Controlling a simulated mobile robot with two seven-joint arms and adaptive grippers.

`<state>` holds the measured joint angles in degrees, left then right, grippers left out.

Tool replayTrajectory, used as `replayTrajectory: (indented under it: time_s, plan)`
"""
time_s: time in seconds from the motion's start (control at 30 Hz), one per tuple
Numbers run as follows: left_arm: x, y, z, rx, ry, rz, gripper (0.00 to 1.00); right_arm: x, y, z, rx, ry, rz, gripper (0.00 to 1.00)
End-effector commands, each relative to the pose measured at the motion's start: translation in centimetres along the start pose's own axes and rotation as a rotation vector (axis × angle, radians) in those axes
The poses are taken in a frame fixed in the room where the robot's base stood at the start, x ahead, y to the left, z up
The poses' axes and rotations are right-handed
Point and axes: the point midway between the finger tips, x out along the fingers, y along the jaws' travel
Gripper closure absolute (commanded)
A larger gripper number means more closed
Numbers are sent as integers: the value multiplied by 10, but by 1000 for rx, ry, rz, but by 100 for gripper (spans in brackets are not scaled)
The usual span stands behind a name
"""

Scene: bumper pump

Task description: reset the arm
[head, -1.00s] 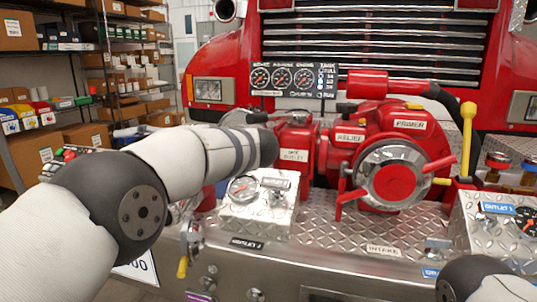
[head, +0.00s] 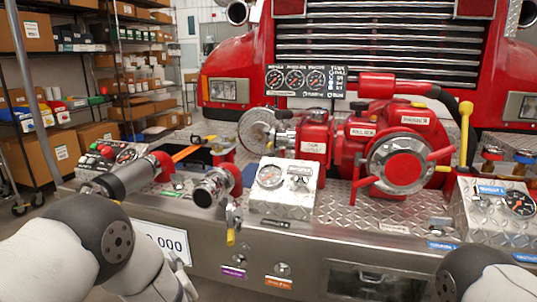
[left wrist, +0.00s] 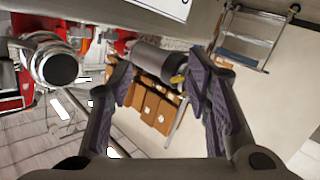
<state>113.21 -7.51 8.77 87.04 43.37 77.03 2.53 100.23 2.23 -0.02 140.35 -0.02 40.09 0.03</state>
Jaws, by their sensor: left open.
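My left arm (head: 105,245) is folded low at the left front of the pump panel in the head view, and its gripper does not show there. In the left wrist view my left gripper (left wrist: 162,82) is open, its purple-padded fingers spread apart with nothing held between them. A grey cylinder (left wrist: 155,60) shows beyond the fingers, and a silver outlet (left wrist: 48,62) lies to their left.
The red pump (head: 400,155) with its silver-rimmed front stands on the diamond-plate bumper (head: 345,215). A gauge box (head: 285,188) and a silver outlet with red body (head: 213,188) sit left of it. A grey cylinder (head: 130,178) projects at the left. Shelves (head: 75,75) stand behind.

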Motion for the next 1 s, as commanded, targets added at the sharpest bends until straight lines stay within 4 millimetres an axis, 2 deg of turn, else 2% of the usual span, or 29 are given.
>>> replayTrajectory:
  time_s: [0.03,0.1,0.17,0.2,0.27,0.3,0.37,0.43,0.53,0.6,0.7,0.8,1.0]
  plan:
    - [-15,-24,32,89,-123,19,55,-2,0,-2,0,7,0,60]
    - [-43,-57,77,203,-304,47,55,-4,0,-2,0,12,0,60]
    - [-73,-88,108,291,-455,65,55,-5,0,-3,0,16,-1,60]
    - [-95,-109,126,344,-555,74,55,-6,0,-4,0,18,-1,60]
    - [-132,-140,148,417,-705,84,55,-7,0,-4,0,22,-1,60]
    - [-158,-161,160,461,-803,90,55,-8,0,-5,0,24,-1,60]
    - [-200,-192,171,520,-954,94,55,-9,0,-6,0,27,-1,60]
    - [-252,-225,177,581,-1125,98,55,-11,0,-6,0,31,-1,60]
    - [-320,-264,172,645,-1346,102,55,-12,0,-7,0,36,-2,60]
    - [-358,-282,163,676,-1466,104,55,-13,0,-8,1,38,-2,60]
    - [-394,-298,152,699,-1583,106,55,-14,0,-8,1,40,-2,60]
    - [-409,-304,147,708,-1632,109,55,-14,0,-8,1,40,-2,60]
    - [-411,-305,146,709,-1638,108,55,-13,0,-8,1,40,-2,60]
